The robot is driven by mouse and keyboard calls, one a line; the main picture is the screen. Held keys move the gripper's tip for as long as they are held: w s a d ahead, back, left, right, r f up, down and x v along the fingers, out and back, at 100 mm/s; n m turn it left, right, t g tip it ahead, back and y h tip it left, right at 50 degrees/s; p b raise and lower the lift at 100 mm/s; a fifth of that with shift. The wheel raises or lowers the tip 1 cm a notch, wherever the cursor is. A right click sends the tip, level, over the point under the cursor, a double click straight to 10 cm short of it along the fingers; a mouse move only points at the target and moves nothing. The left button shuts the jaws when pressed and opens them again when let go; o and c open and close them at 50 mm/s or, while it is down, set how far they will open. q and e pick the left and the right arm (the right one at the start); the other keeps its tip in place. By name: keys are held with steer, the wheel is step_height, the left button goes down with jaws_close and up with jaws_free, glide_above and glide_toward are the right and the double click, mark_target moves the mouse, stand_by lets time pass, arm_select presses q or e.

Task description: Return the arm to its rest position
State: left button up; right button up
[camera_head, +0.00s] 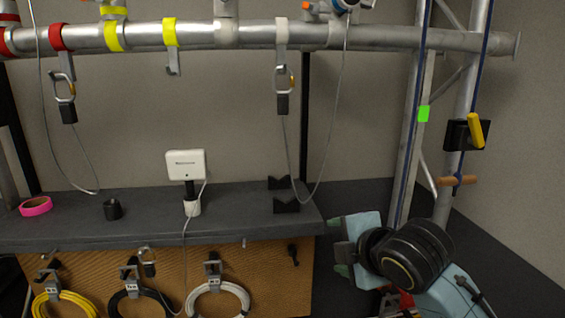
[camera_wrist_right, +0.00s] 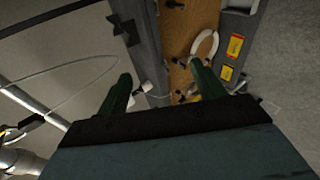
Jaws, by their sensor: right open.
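My right arm comes in at the lower right of the head view. Its gripper (camera_head: 338,246) points left, with its two green fingers apart and nothing visible between them. It is just right of the bench's right end. In the right wrist view the same gripper (camera_wrist_right: 161,80) shows its dark green fingers spread wide, with a grey panel and the brown pegboard beyond. My left gripper is not in view.
A grey bench (camera_head: 240,217) carries a white device (camera_head: 186,164) and a pink tape roll (camera_head: 36,206). Coiled cables hang on the pegboard (camera_head: 270,275) below. A truss tube (camera_head: 375,38) with hanging clips runs above. A truss upright (camera_head: 462,100) stands right.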

steer(key=s+d+f+m+g+h, duration=0.1)
steer(key=s+d+f+m+g, duration=0.1)
steer(key=s+f+m, duration=0.45)
steer(key=s+d+f+m+g, duration=0.2)
steer(key=s+d+f+m, duration=0.15)
steer(key=s+f, duration=0.55)
steer(key=s+d+f+m+g+h, duration=0.1)
steer(key=s+d+f+m+g, duration=0.15)
steer(key=s+f+m, duration=0.4)
steer(key=s+d+f+m+g+h, duration=0.1)
steer(key=s+d+f+m+h, duration=0.2)
steer(key=s, duration=0.6)
step_height(320, 180, down, 30)
steer(key=y+b, duration=0.1)
steer(key=b, duration=0.5)
steer(key=s+d+f+g+b, duration=0.2)
steer(key=s+f+b, duration=0.3)
steer(key=s+f, duration=1.2)
step_height(320, 180, down, 4)
steer(key=shift+s+d+f, duration=0.15)
steer(key=shift+s+d, duration=0.25)
steer(key=shift+d, duration=0.1)
steer(key=shift+n, duration=0.25)
